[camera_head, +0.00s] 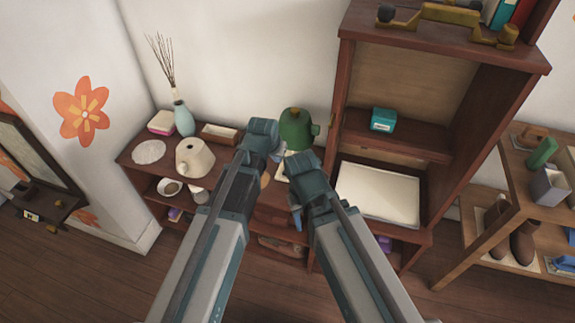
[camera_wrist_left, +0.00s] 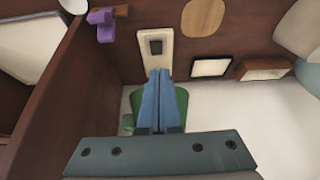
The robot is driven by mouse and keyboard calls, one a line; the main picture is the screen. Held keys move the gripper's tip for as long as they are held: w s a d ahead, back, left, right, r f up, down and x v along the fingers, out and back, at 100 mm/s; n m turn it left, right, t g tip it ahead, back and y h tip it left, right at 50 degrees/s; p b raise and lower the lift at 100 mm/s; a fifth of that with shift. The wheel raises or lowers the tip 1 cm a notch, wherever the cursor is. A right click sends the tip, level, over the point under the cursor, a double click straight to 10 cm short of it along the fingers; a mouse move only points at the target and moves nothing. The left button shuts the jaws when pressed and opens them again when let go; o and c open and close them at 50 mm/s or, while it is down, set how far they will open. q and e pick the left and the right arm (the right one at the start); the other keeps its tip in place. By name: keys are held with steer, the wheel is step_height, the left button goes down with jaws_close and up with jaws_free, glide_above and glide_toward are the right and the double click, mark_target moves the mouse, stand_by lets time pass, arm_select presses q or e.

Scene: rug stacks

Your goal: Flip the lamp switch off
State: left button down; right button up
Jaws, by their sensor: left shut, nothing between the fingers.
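A cream switch plate with a dark rocker (camera_wrist_left: 155,47) lies on the brown wood top in the left wrist view. A sliver of the cream plate (camera_head: 283,172) shows between my arms in the head view. A green lamp-like object (camera_head: 296,128) stands behind it; part of it shows beside my fingers in the wrist view (camera_wrist_left: 180,106). My left gripper (camera_wrist_left: 158,75) is shut and empty, its blue tips overlapping the plate's near edge just short of the rocker; contact is unclear. It also shows in the head view (camera_head: 279,153). My right gripper (camera_head: 298,224) points down, its fingers mostly hidden.
A cream cone-shaped pot (camera_head: 194,158), a blue vase (camera_head: 183,118) and a small framed tray (camera_head: 219,133) stand on the cabinet top to the left. A tall bookcase (camera_head: 430,160) rises to the right, its side close to the switch. A shoe shelf (camera_head: 485,275) stands further right.

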arm_select(q)
steer(key=shift+w+d+r+t, duration=0.15)
steer(key=shift+w+d, duration=0.25)
steer(key=shift+d, duration=0.2)
steer(key=shift+w+d+r+t, duration=0.15)
steer(key=shift+w+d, duration=0.2)
steer(key=shift+d, duration=0.2)
steer(key=shift+f, duration=0.15)
steer(key=b+x, duration=0.9)
steer(key=x, duration=0.1)
steer(key=shift+d+f, duration=0.15)
steer(key=shift+f, duration=0.05)
steer(key=shift+s+f+b, duration=0.2)
steer(key=shift+f+b, duration=0.35)
steer(key=shift+b, duration=0.1)
steer(key=shift+s+f+b, duration=0.2)
steer(key=shift+f+b, duration=0.35)
steer(key=shift+b, duration=0.05)
steer(key=shift+s+f+b, duration=0.2)
steer(key=shift+f+b, duration=0.35)
